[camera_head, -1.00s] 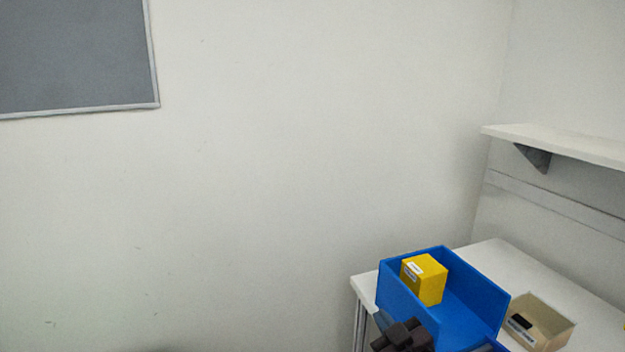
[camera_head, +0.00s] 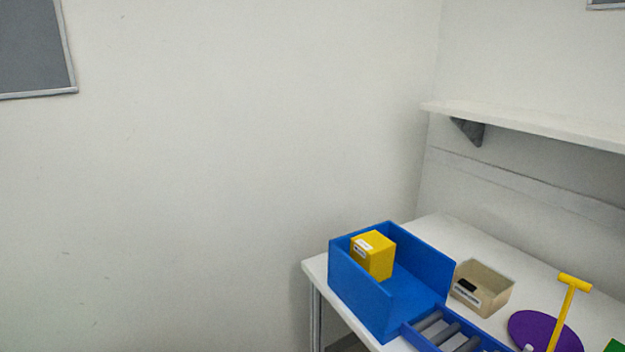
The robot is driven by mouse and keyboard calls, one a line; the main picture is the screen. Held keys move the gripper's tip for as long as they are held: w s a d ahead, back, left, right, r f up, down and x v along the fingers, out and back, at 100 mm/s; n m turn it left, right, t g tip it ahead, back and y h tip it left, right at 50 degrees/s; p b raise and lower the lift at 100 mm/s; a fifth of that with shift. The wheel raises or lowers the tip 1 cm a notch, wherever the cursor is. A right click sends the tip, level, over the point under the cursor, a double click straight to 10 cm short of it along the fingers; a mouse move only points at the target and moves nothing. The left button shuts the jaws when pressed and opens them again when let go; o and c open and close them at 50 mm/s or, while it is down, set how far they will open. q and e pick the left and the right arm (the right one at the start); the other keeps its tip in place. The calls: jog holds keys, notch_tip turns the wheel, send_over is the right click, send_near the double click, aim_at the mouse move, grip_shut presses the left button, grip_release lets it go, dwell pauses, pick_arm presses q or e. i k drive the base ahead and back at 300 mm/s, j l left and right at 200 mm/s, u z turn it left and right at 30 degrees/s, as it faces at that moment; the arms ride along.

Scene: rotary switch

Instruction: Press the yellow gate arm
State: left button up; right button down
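The yellow gate arm (camera_head: 564,312) is a thin yellow bar with a short crosspiece at its top end. It stands at the lower right, in front of a purple disc (camera_head: 527,326). Its lower end is cut off by the bottom edge of the picture. Neither of my grippers shows in this view.
A blue bin (camera_head: 343,285) holding a yellow cube (camera_head: 373,256) stands at the white table's (camera_head: 441,227) left end. A small beige box (camera_head: 496,302) and a blue roller rack (camera_head: 410,337) are beside it. A white shelf (camera_head: 530,125) hangs above. A green thing (camera_head: 614,346) shows at lower right.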

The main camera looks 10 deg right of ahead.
aim_at(573, 283)
jog(key=k+z, duration=0.15)
jog(key=z, duration=0.3)
jog(key=k+z, duration=0.15)
jog(key=z, duration=0.3)
jog(key=k+l+z, duration=0.15)
jog(key=z, duration=0.3)
jog(key=k+l+u, duration=0.1)
jog(key=u, duration=0.3)
jog(key=k+l+u, duration=0.15)
jog(key=u, duration=0.3)
jog(key=k+l+u, duration=0.1)
jog(key=u, duration=0.3)
